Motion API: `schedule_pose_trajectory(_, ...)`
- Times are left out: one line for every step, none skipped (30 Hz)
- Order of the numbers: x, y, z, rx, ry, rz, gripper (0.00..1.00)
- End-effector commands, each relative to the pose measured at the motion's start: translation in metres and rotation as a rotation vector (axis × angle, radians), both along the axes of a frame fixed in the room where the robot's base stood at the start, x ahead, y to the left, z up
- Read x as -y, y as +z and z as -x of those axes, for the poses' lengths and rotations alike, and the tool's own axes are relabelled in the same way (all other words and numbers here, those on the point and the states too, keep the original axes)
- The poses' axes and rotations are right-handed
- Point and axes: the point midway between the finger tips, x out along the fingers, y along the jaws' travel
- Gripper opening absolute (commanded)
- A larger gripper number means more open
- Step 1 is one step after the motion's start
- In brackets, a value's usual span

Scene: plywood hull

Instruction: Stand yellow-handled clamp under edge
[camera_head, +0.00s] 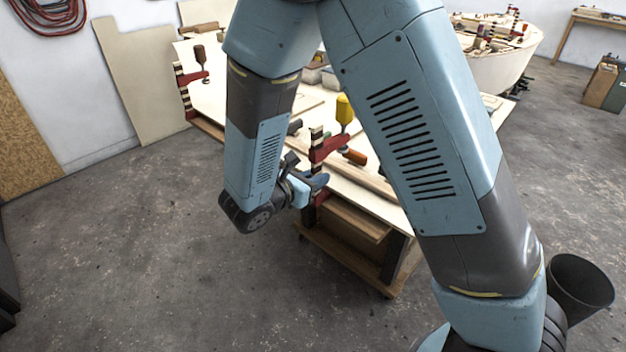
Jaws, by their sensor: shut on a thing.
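The yellow-handled clamp (328,147) stands upright at the near edge of the worktable (372,192), beside the wood on top. Its yellow handle points up and its red arm reaches right over the tabletop. A striped bar runs down on the left of the arm. My gripper (317,184) is at the lower part of that bar, just outside the table edge, and is shut on the clamp. The fingers and my arm hide part of the bar. Whether the clamp's lower jaw touches the underside of the edge I cannot tell.
Another clamp (201,62) with a brown handle stands at the table's far left corner. An orange-handled tool (354,156) lies just right of the held clamp. A boat hull (500,66) stands behind. A dark bin (580,287) is at lower right. The floor at left is clear.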

Motion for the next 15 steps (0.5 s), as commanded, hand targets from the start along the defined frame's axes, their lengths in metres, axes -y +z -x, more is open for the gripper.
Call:
schedule_pose_trajectory(0.001,0.000,-0.001,0.001,-0.001,0.000,0.00)
schedule_pose_trajectory(0.002,0.000,-0.002,0.001,-0.001,0.000,0.00)
schedule_pose_trajectory(0.003,0.001,-0.003,0.001,-0.001,0.000,0.00)
schedule_pose_trajectory(0.003,0.000,-0.004,0.001,-0.001,0.000,0.00)
schedule_pose_trajectory(0.004,0.000,-0.004,0.001,-0.001,0.000,0.00)
schedule_pose_trajectory(0.005,0.000,-0.005,0.001,-0.001,0.000,0.00)
schedule_pose_trajectory(0.005,0.001,-0.006,0.001,-0.001,0.000,0.00)
schedule_pose_trajectory(0.006,0.001,-0.007,0.001,-0.002,0.000,0.00)
schedule_pose_trajectory(0.007,0.001,-0.007,0.001,-0.001,0.000,0.00)
schedule_pose_trajectory(0.007,0.001,-0.008,0.002,-0.001,0.001,0.00)
schedule_pose_trajectory(0.008,0.001,-0.009,0.002,-0.001,0.001,0.00)
schedule_pose_trajectory(0.009,0.001,-0.010,0.002,-0.001,0.001,0.00)
schedule_pose_trajectory(0.009,0.001,-0.011,0.002,-0.001,0.001,0.00)
schedule_pose_trajectory(0.010,0.001,-0.011,0.002,-0.001,0.001,0.00)
schedule_pose_trajectory(0.011,0.001,-0.012,0.002,-0.001,0.001,0.00)
